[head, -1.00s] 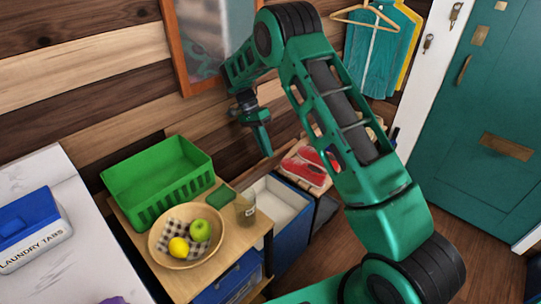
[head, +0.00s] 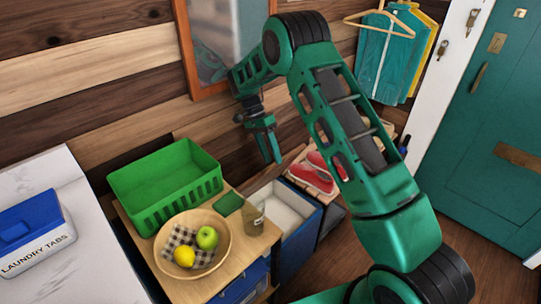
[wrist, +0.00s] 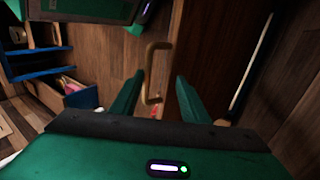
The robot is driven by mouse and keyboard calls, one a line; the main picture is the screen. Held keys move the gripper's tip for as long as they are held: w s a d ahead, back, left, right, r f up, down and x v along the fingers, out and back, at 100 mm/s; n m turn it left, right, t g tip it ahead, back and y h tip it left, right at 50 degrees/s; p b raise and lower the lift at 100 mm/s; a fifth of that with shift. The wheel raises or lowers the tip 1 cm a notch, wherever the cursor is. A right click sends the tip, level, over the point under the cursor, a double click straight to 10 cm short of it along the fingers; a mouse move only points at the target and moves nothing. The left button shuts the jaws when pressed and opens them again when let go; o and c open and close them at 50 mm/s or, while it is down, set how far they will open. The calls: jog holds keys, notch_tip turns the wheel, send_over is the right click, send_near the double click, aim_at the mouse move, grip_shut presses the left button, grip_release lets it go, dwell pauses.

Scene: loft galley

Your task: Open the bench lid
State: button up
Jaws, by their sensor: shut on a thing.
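My gripper (head: 272,150) points down by the plank wall, above the far side of the blue bench (head: 301,238). The bench's pale inside (head: 283,207) shows from above, so it stands open. In the wrist view my gripper (wrist: 159,85) has a brass bar handle (wrist: 153,72) between its two green fingers and is shut on it. The handle is fixed at the edge of a dark brown wooden panel (wrist: 212,50), which looks like the raised lid. In the head view I cannot clearly tell the lid from the wall, and the handle is too small to see.
Left of the bench is a wooden stand (head: 238,262) with a green crate (head: 150,210), a fruit bowl (head: 163,262) and a glass jar (head: 254,222). Red shoes (head: 312,176) lie on a rack to its right. A framed mirror (head: 225,35) hangs behind my arm.

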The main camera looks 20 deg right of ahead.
jog(key=shift+w+d, duration=0.15)
jog(key=shift+d+r, duration=0.1)
jog(key=shift+r, duration=0.15)
jog(key=shift+r, duration=0.15)
notch_tip(320, 180, up, 4)
jog(key=shift+f, duration=0.2)
jog(key=s+a+r, duration=0.6)
jog(key=a+r, duration=0.1)
jog(key=a, duration=0.3)
